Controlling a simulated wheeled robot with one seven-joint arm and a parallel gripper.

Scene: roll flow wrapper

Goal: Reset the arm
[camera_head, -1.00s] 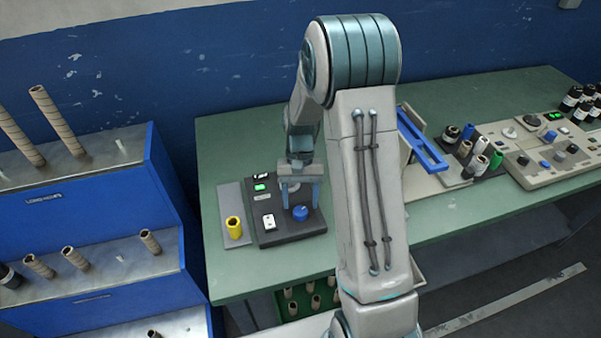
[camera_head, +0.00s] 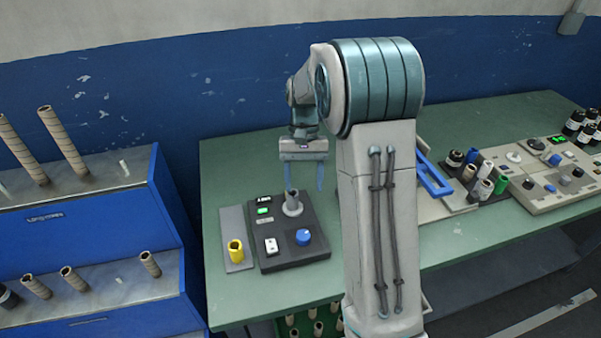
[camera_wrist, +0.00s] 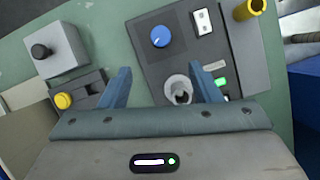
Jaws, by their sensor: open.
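My gripper (camera_head: 304,178) is open and empty, raised above the green table behind the dark control panel. Its two blue fingers point down, and they also show in the wrist view (camera_wrist: 160,85). Below and in front of it, a grey tube stands upright on a light round holder (camera_head: 292,208) on the control panel (camera_head: 268,222). In the wrist view the tube and holder (camera_wrist: 179,91) appear near the right finger, apart from it as far as I can see. My arm hides part of the table's middle.
The panel bears a blue knob (camera_head: 303,237), a white switch (camera_head: 271,246) and a lit green display. A yellow spool (camera_head: 235,250) stands on a grey plate at left. A blue rack (camera_head: 100,240) with brown tubes is further left. A blue frame (camera_head: 434,178) and several spools lie right of my arm.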

